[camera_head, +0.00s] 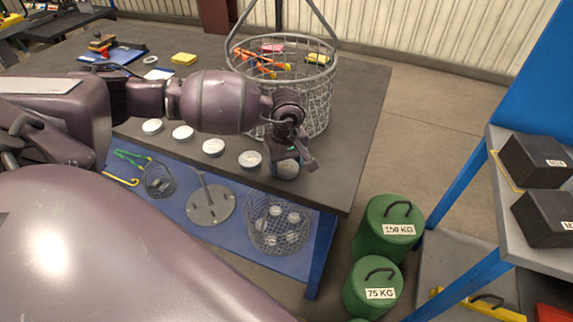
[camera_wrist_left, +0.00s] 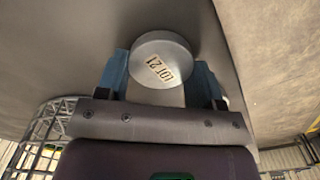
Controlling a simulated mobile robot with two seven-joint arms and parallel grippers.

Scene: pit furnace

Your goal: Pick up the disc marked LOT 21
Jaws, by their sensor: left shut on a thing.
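The disc marked LOT 21 (camera_wrist_left: 158,64) is a round, pale grey piece with its label facing up in the left wrist view. My left gripper (camera_wrist_left: 160,82) is shut on it, with a blue finger on either side. In the head view the disc (camera_head: 287,170) shows at the right end of a row of discs, partly hidden by the left gripper (camera_head: 293,160). I cannot tell whether it touches the tabletop. My right gripper is not in view.
Several other discs (camera_head: 213,147) lie in a row along the dark table's (camera_head: 350,120) front edge. A wire basket (camera_head: 318,95) with a tall handle stands close behind my left gripper. Green weights (camera_head: 388,232) and a shelf with black blocks (camera_head: 535,160) are to the right.

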